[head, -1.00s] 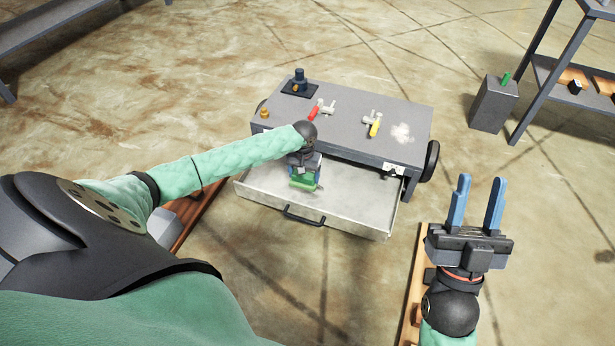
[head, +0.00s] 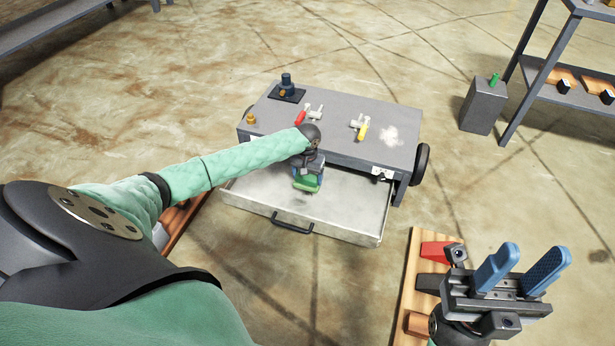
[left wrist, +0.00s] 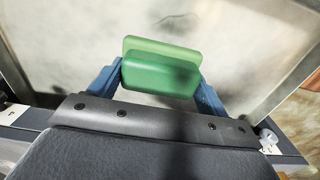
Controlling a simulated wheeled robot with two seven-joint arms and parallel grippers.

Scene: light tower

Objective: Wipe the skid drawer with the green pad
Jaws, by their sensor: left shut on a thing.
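The skid drawer (head: 345,208) is pulled open from the grey skid (head: 345,125), with a black handle on its front. Its pale floor also shows in the left wrist view (left wrist: 245,35), with a grey smudge and a thin dark mark. My left gripper (head: 308,178) is over the drawer, shut on the green pad (head: 306,186). In the left wrist view the green pad (left wrist: 160,72) sits between the blue fingers. I cannot tell whether it touches the drawer floor. My right gripper (head: 520,268) is open and empty, at the right, away from the drawer.
On the skid top are a red-handled valve (head: 301,117), a yellow-handled valve (head: 362,131), a dark fitting (head: 287,85) and a whitish patch (head: 390,136). A grey box (head: 482,106) and a shelf (head: 570,90) stand right. A wooden board with a red block (head: 436,250) lies near my right gripper.

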